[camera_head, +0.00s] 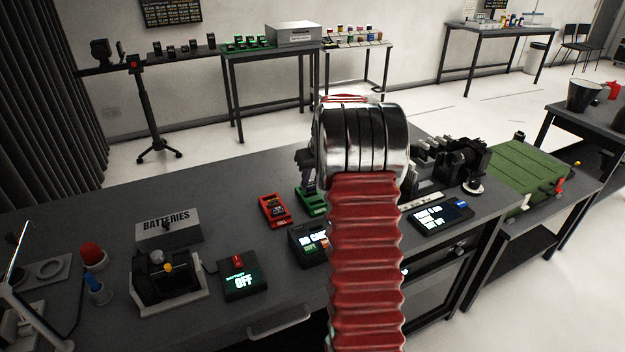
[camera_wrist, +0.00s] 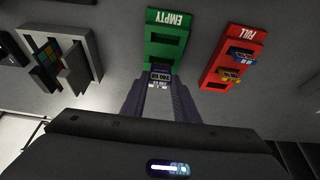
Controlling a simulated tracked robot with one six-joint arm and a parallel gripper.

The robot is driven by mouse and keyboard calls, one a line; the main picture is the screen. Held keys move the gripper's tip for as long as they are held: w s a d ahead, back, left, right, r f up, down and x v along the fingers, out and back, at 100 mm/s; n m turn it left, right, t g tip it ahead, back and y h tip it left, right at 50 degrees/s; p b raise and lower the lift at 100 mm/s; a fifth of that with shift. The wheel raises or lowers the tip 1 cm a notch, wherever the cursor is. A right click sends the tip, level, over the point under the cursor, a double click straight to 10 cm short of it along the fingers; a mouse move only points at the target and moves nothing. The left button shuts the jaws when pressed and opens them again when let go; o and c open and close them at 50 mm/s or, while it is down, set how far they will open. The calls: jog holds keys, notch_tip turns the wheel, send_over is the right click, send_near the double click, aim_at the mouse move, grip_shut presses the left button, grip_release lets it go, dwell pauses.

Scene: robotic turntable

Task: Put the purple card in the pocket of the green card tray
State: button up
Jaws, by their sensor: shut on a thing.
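The green card tray (camera_wrist: 168,22), labelled EMPTY, lies on the bench ahead of my gripper in the wrist view. It also shows in the head view (camera_head: 313,206), partly hidden by my arm. The card overlaps the tray's near end in the picture. I cannot tell whether it touches the tray or is in a pocket.
A red tray (camera_wrist: 218,82) labelled FULL, holding a blue and a yellow card, is close on the right. A box with a lit screen (camera_head: 308,246) stands nearby, partly behind my arm. A device with coloured squares (camera_wrist: 62,62) is at left.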

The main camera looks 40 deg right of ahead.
jog(key=shift+f, duration=1.5)
dwell(0.4)
jog(key=o, duration=1.1)
jog(key=shift+r, duration=0.15)
jog(key=v, duration=1.3)
jog(key=shift+s+r, duration=0.15)
jog(key=shift+s, duration=0.05)
jog(key=shift+a, duration=0.1)
